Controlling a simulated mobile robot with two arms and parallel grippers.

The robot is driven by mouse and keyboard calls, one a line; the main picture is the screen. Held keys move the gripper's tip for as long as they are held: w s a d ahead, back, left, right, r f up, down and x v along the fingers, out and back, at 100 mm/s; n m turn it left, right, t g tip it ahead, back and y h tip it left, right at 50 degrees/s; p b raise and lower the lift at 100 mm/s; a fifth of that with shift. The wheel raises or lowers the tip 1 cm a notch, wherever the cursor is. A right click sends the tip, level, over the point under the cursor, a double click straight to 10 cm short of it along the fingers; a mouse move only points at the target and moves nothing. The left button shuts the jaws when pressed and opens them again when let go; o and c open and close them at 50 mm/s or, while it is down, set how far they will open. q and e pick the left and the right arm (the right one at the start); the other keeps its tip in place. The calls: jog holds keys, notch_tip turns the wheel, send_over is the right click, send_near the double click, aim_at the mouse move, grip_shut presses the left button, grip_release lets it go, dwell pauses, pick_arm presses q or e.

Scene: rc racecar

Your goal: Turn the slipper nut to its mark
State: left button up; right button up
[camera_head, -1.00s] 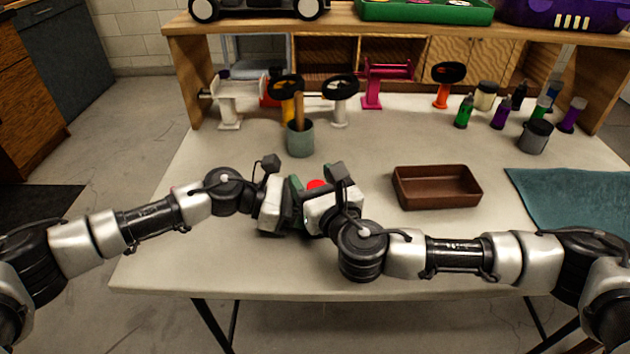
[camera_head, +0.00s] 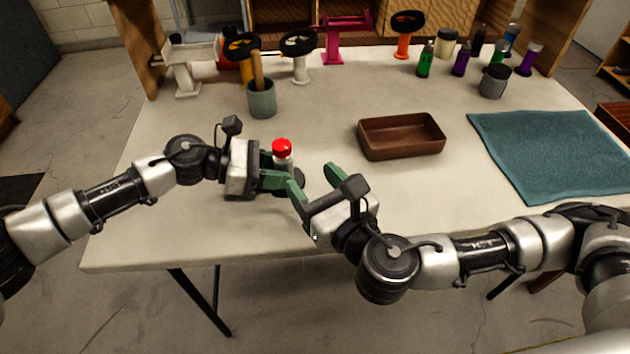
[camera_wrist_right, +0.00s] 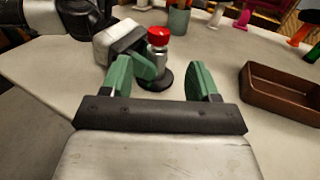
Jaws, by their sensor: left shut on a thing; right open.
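The slipper unit is a small upright metal cylinder with a red top (camera_head: 282,147) and a dark round base, standing on the table. In the right wrist view its red top (camera_wrist_right: 158,34) and silver body sit just beyond the fingers. My left gripper (camera_head: 283,184) has green fingers shut on the unit's lower body from the left; they partly hide it. My right gripper (camera_head: 315,186) is open, with its green fingers apart, just right of and nearer than the unit. Nothing is between its fingers. Any mark on the nut is too small to make out.
A brown tray (camera_head: 401,151) lies to the right, with a teal mat (camera_head: 545,150) beyond it. A grey-green cup (camera_head: 262,103) stands behind the unit. Stands and several bottles line the back. The front of the table is clear.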

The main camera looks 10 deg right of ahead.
jog(key=w+a+r+n+g+y, duration=0.4)
jog(key=a+r+n+y, duration=0.2)
jog(key=a+y, duration=0.15)
notch_tip(320, 180, up, 4)
jog(key=n+g+h, duration=0.6)
jog(key=n+g, duration=0.7)
send_over(283, 144)
jog(key=w+a, duration=0.1)
jog(key=a, duration=0.1)
jog(key=w+d+r+g+h, duration=0.1)
jog(key=d+r+h, duration=0.1)
jog(key=d+h, duration=0.35)
jog(key=shift+m, duration=0.4)
jog(key=x, duration=1.1)
jog(key=shift+d+f, duration=0.2)
